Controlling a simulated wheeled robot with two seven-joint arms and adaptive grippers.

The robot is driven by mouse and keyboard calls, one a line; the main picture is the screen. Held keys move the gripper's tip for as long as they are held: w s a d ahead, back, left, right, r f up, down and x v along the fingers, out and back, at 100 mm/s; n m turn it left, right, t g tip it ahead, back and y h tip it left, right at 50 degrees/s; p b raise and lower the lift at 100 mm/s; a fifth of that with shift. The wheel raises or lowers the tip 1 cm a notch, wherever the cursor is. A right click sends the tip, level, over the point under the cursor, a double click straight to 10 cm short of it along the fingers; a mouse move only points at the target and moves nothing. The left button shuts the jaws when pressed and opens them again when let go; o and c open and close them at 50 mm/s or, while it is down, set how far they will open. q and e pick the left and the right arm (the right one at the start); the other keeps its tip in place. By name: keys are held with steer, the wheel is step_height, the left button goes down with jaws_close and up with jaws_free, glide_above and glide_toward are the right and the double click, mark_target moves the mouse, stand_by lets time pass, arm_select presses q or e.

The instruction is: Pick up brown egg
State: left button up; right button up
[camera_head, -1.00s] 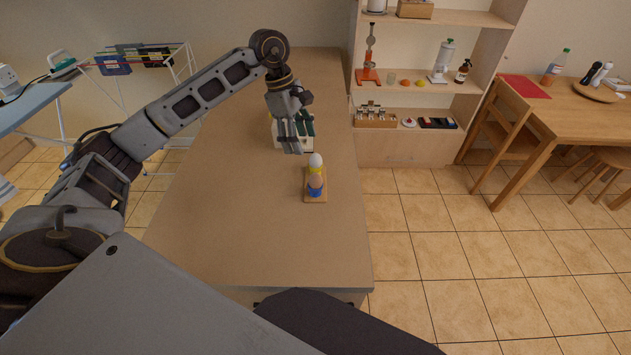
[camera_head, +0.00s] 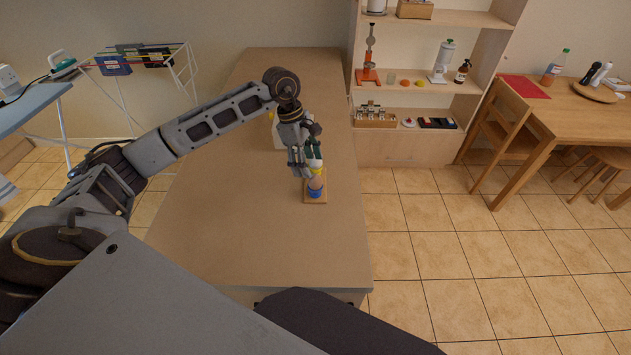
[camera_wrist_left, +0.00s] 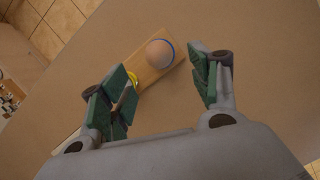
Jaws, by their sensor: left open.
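The brown egg (camera_head: 316,183) sits upright in a blue egg cup (camera_head: 315,194) at the near end of a small wooden board (camera_head: 322,201) on the table. In the left wrist view the brown egg (camera_wrist_left: 160,53) shows from above, with a thin blue rim around it. A white egg (camera_head: 317,161) in a yellow cup stands behind it, partly covered by my gripper. My left gripper (camera_head: 304,173) is open and empty, above and just left of the board. In the wrist view its fingers (camera_wrist_left: 163,80) are spread, with the brown egg beyond the gap between them.
In the wrist view the yellow cup (camera_wrist_left: 132,78) is close to one finger. A pale object (camera_head: 276,131) stands behind my gripper, partly hidden. The near part of the table (camera_head: 260,235) is clear. A shelf unit (camera_head: 400,150) stands behind at the right.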

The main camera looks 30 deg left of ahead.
mark_target(314, 177)
arm_select(q)
steer(key=shift+d+f, duration=0.15)
steer(key=shift+f, duration=0.4)
arm_select(e)
steer(key=shift+s+a, duration=0.1)
steer(key=shift+a, duration=0.25)
steer(key=shift+d, duration=0.15)
arm_select(q)
steer(key=shift+d+f, duration=0.2)
steer(key=shift+f, duration=0.1)
steer(key=p+x, duration=0.1)
steer(key=x, duration=0.2)
steer(key=shift+d+f, duration=0.15)
steer(key=shift+d, duration=0.1)
steer(key=shift+d+f, duration=0.1)
steer(key=shift+f, duration=0.4)
arm_select(e)
steer(key=shift+r, duration=0.8)
